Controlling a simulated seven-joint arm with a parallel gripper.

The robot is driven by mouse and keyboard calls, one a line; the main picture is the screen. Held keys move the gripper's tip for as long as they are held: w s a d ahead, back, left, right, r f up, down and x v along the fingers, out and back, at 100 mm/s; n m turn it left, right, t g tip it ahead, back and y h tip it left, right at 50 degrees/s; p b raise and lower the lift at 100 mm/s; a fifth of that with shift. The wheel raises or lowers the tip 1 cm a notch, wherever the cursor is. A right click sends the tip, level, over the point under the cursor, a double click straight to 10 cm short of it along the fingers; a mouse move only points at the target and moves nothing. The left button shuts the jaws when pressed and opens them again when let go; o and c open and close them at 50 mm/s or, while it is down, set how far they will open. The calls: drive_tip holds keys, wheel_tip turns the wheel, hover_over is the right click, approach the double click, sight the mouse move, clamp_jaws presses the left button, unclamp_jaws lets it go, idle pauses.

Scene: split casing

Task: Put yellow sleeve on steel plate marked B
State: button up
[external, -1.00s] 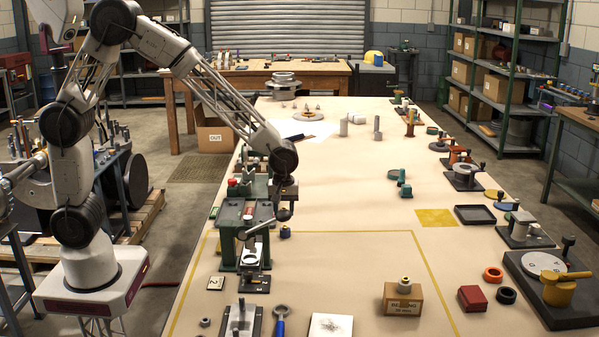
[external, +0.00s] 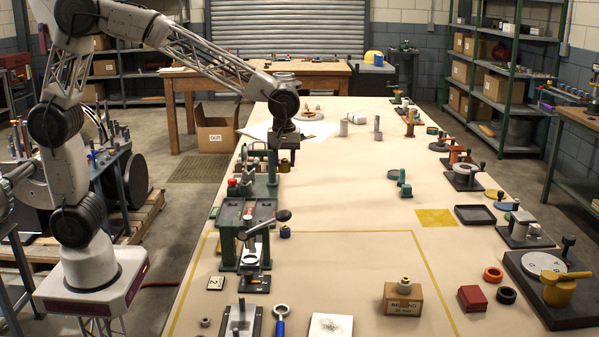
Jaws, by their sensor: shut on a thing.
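My gripper (external: 284,160) hangs above the left edge of the long table, behind the green lever press. It is shut on a small dark-yellow piece (external: 284,165), which looks like the yellow sleeve but is small and shaded. The piece is held at the fingertips, apart from the press lever. I cannot make out a letter B on any plate. A steel plate with a raised fixture (external: 238,322) lies at the near left of the table, with no readable mark.
The green press (external: 230,250) with its black-knobbed lever (external: 283,215) stands below my gripper. A cardboard bearing box (external: 402,299) stands near the front. A yellow mat (external: 436,217) lies at right. The middle of the table is mostly clear.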

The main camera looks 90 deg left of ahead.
drive_tip(key=s+d, duration=0.2)
drive_tip(key=d, duration=3.2)
wheel_tip(320, 180, down, 21)
drive_tip(key=shift+s+a, duration=0.15)
drive_tip(key=shift+a, duration=0.15)
hover_over(331, 331)
drive_tip(key=shift+a+f, duration=0.1)
drive_tip(key=shift+f, duration=0.7)
drive_tip(key=shift+f, duration=1.75)
